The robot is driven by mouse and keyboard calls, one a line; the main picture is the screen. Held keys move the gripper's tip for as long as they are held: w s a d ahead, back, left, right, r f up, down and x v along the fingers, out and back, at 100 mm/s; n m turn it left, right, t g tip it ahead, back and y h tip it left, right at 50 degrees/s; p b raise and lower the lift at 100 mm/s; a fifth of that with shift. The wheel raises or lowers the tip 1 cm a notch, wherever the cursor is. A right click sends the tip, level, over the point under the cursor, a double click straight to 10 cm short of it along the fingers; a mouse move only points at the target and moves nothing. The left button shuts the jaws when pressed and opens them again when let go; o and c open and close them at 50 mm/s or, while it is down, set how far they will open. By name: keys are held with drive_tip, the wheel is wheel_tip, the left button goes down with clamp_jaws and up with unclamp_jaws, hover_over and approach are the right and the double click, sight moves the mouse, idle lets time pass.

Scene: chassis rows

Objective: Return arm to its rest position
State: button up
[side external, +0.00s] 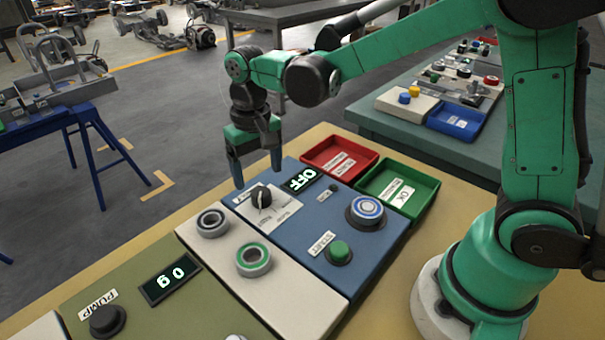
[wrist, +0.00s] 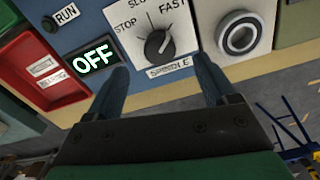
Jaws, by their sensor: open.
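My gripper (side external: 255,170) hangs pointing down over the far edge of the blue control panel (side external: 318,262). Its two fingers are apart with nothing between them. In the wrist view the open fingers (wrist: 165,85) point toward the spindle knob (wrist: 158,43), which sits a little beyond the fingertips on a white dial plate marked STOP, SLOW and FAST. The knob (side external: 261,196) also shows in the side view, just in front of the fingers and apart from them as far as I can see. The display (side external: 300,180) on the panel reads OFF.
A red tray (side external: 348,148) and a green tray (side external: 425,182) stand right of the panel. A white block with two rings (side external: 295,308) and a green pump panel (side external: 190,318) lie left. A blue button (side external: 367,210) and a green start button (side external: 339,250) stand up from the panel.

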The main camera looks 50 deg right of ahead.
drive_tip(key=shift+r, duration=0.55)
drive_tip(key=shift+r, duration=0.15)
drive_tip(key=s+d+r+n+t, duration=0.2)
drive_tip(key=s+d+r+t, duration=0.1)
drive_tip(key=s+d+t, duration=0.2)
drive_tip(key=shift+s+d+r+t, duration=0.15)
drive_tip(key=shift+s+r+t, duration=0.15)
drive_tip(key=shift+s+t, duration=1.2)
